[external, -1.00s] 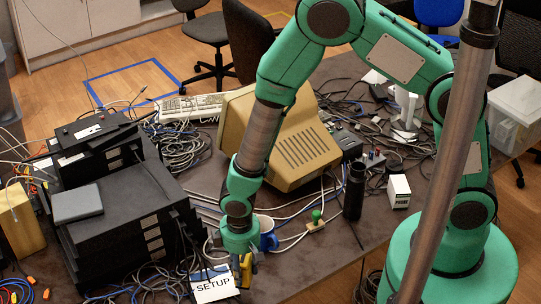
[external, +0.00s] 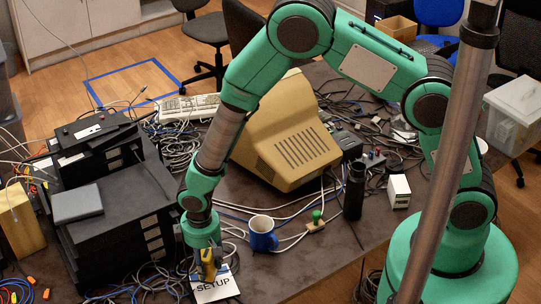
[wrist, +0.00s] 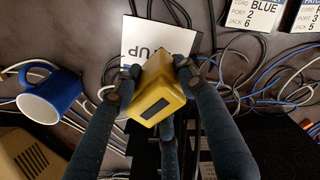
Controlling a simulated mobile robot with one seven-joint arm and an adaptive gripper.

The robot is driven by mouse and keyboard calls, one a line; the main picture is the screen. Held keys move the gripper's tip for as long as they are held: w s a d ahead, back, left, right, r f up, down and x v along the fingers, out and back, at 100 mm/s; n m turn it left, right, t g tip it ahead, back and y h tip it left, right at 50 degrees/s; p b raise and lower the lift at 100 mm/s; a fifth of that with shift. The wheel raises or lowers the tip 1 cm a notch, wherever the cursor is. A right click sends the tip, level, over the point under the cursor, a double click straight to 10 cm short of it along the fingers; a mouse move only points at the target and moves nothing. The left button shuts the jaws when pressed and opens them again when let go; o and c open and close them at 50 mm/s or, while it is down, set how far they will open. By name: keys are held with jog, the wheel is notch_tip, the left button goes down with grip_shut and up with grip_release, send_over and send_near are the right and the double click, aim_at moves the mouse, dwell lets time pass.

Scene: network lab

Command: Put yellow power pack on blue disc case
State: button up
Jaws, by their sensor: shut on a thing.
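The yellow power pack (external: 209,268) is a small upright block. My gripper (external: 205,255) is shut on it, over the white SETUP sheet. In the wrist view the yellow pack (wrist: 163,88) sits between the fingers of my gripper (wrist: 155,78), with its dark label facing the camera. A flat grey-blue case (external: 78,203) lies on top of the black equipment stack at the left, up and left of my gripper. I cannot tell for sure that it is the blue disc case. It is not visible in the wrist view.
The black equipment stack (external: 118,240) stands just left of my gripper. A blue mug (external: 262,236) is to its right. The SETUP sheet (external: 222,283) lies below. A beige monitor (external: 285,140), black bottle (external: 354,190) and many loose cables crowd the table.

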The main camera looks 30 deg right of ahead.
aim_at(207, 272)
jog(key=shift+f, duration=0.1)
jog(key=shift+f, duration=1.65)
jog(key=shift+f, duration=0.15)
jog(key=o, duration=1.5)
jog(key=shift+s+r, duration=0.15)
jog(key=shift+r, duration=6)
jog(key=shift+r, duration=0.1)
